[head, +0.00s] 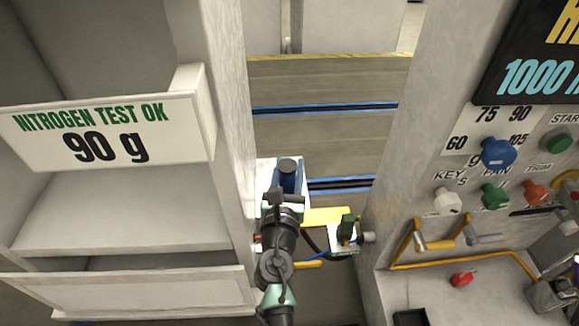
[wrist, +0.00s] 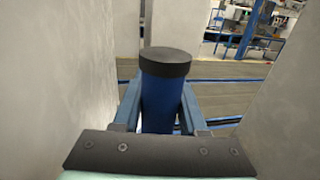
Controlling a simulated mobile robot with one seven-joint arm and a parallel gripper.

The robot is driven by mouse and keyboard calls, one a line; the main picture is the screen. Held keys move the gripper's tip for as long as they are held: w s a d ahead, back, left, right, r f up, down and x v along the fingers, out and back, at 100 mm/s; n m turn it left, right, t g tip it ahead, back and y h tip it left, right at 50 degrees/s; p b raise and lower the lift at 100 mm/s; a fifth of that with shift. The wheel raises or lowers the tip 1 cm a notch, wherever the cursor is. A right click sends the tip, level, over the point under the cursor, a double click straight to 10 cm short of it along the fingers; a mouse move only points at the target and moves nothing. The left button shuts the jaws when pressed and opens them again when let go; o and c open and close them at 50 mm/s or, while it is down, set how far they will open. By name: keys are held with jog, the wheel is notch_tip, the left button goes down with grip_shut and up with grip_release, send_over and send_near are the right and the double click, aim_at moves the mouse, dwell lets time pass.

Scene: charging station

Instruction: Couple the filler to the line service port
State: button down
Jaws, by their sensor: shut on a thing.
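A blue cylinder with a black cap, apparently the filler (wrist: 163,100), stands between the two blue fingers of my gripper (wrist: 160,112) in the wrist view. The fingers are shut on its sides. In the head view the dark cap of the filler (head: 288,165) shows just beyond my gripper (head: 287,190), in front of a white plate. The lower end of the filler is hidden. A green fitting (head: 347,229) on a small white bracket is to the right of my gripper, apart from it. I cannot tell for sure which part is the line service port.
A panel with knobs (head: 497,152) and a yellow pipe (head: 450,258) stands at the right. A grey cabinet with a "90 g" sign (head: 105,132) stands at the left. My arm is in the gap between them. A yellow plate (head: 326,217) and a dark hose lie near the green fitting.

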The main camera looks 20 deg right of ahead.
jog(key=shift+f+b, duration=2.35)
jog(key=shift+f, duration=0.25)
jog(key=shift+f+b, duration=2.5)
jog(key=shift+f, duration=0.2)
jog(key=c, duration=0.5)
grip_release()
jog(key=shift+r, duration=0.1)
jog(key=shift+o, duration=0.7)
jog(key=shift+s+a, duration=0.1)
jog(key=shift+s, duration=0.05)
jog(key=v, duration=1.2)
jog(key=shift+s, duration=0.3)
jog(key=shift+a, duration=0.1)
